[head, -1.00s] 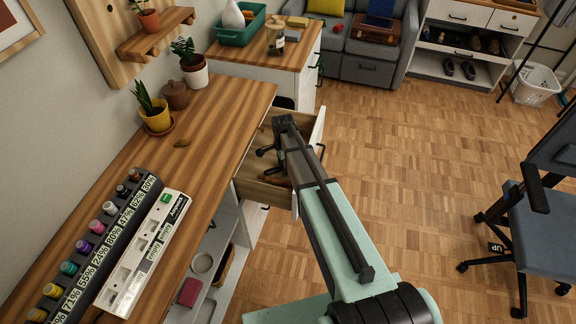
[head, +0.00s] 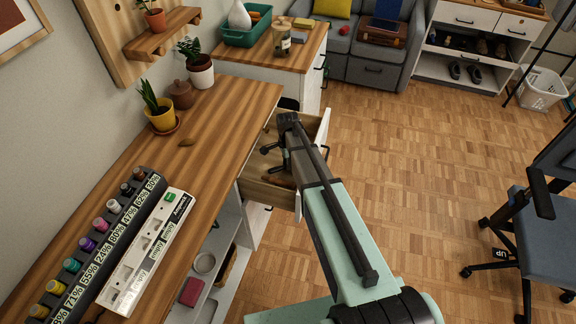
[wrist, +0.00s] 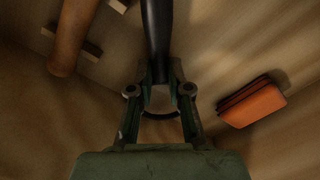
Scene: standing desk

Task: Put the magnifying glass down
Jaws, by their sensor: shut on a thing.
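My gripper (wrist: 160,95) is shut on the magnifying glass (wrist: 157,35). Its dark handle runs up from between the fingers in the wrist view, and a curved dark rim shows just below the grip. Most of the lens end is hidden by the gripper. In the head view my gripper (head: 270,150) is over or inside the open wooden drawer (head: 266,190) under the desk top. The magnifying glass cannot be made out clearly there. I cannot tell whether it touches the drawer floor.

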